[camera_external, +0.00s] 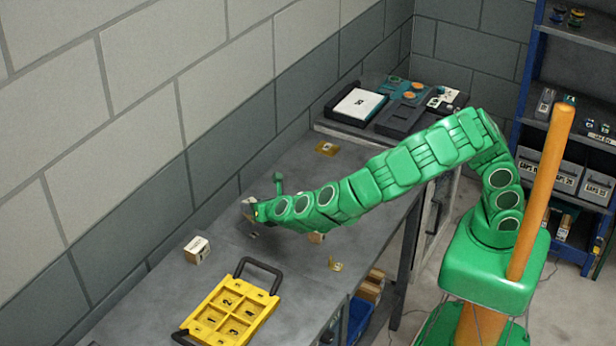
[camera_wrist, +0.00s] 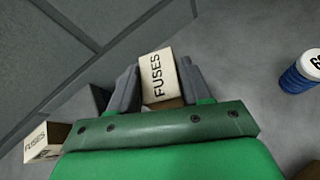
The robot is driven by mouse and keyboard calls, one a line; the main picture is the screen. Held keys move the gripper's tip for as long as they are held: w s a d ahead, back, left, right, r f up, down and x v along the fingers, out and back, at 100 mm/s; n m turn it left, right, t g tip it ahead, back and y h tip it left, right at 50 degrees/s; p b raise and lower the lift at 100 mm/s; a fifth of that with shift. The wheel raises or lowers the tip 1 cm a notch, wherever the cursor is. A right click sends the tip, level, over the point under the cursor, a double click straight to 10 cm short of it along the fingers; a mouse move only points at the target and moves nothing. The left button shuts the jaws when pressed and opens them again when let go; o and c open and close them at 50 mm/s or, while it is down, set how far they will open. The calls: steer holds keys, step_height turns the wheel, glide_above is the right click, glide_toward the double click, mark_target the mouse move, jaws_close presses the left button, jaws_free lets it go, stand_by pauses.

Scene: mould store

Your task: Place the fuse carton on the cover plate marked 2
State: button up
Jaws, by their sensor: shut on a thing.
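A cream carton lettered FUSES (camera_wrist: 157,75) is between the two grey fingers of my gripper (camera_wrist: 158,88) in the wrist view. In the external view my gripper (camera_external: 250,212) is over the grey table near the wall, and the carton is mostly hidden there. A second FUSES carton (camera_wrist: 45,140) shows at the lower left of the wrist view. A white and brown carton (camera_external: 197,250) stands on the table in the external view. The yellow tray (camera_external: 262,307) with black handles lies nearer the camera; its cover plate marked 2 (camera_external: 228,302) is bare.
A blue can with a white top (camera_wrist: 303,75) stands at right in the wrist view. Small brass-coloured parts lie on the table (camera_external: 335,264) and farther back (camera_external: 327,148). The block wall (camera_external: 150,195) runs along the table's left side. A stand with dark trays (camera_external: 400,118) is at the back.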

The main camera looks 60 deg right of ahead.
steer(key=shift+f, duration=1.85)
steer(key=shift+f, duration=0.1)
steer(key=o, duration=1.1)
steer(key=shift+s+a+r, duration=0.15)
steer(key=shift+s+r, duration=0.15)
steer(key=shift+r, duration=0.05)
steer(key=v, duration=1.1)
steer(key=shift+s, duration=0.15)
